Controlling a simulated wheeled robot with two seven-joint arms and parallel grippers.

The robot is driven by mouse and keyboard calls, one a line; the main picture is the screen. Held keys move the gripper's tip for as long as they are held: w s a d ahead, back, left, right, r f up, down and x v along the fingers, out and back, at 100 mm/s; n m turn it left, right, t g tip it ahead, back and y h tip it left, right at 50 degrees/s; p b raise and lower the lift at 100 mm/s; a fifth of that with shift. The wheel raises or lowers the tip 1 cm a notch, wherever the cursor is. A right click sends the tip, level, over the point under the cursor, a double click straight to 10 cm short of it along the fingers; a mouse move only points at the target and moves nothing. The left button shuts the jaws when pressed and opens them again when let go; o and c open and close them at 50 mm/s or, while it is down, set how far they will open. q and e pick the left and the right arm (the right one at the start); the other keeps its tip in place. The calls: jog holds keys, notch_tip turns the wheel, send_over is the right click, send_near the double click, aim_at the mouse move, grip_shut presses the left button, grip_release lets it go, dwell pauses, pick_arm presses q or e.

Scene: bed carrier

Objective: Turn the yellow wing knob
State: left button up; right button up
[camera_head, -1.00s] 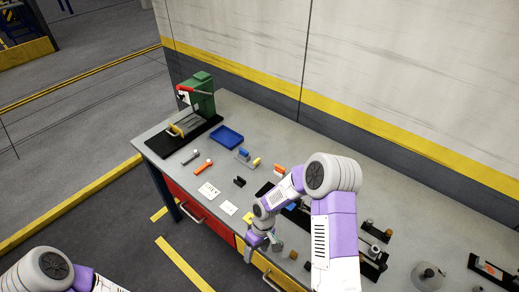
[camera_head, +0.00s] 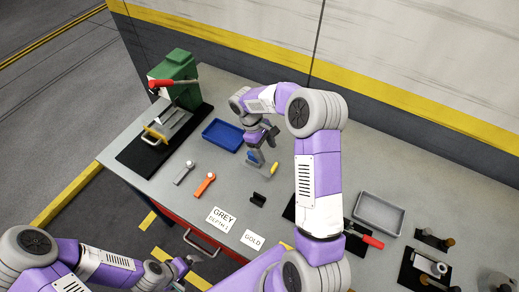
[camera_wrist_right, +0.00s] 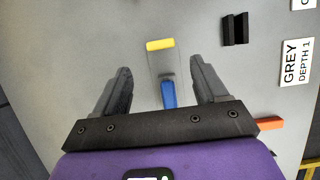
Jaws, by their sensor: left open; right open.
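The yellow wing knob (camera_head: 274,168) shows as a small yellow bar at one end of a grey fixture on the table. In the right wrist view, the yellow bar (camera_wrist_right: 160,44) lies just beyond the fingertips, with a blue part (camera_wrist_right: 168,94) of the fixture between the fingers. My right gripper (camera_head: 257,147) is open above the fixture and partly hides it; its spread fingers also show in the wrist view (camera_wrist_right: 160,68). No contact with the knob shows. My left gripper (camera_head: 188,263) is open and empty, low in front of the table.
A blue tray (camera_head: 223,135) and a green press (camera_head: 178,68) stand left of the fixture. A grey and an orange-handled tool (camera_head: 204,184), a small black block (camera_head: 258,199) and labels (camera_head: 222,218) lie nearer the front. A grey tray (camera_head: 379,213) is right, beyond my right arm.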

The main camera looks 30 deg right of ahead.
aim_at(274, 166)
jog(key=x, duration=0.7)
jog(key=shift+s+d+f, duration=0.1)
jog(key=shift+s, duration=0.25)
jog(key=c, duration=1.1)
jog(key=shift+o, duration=0.2)
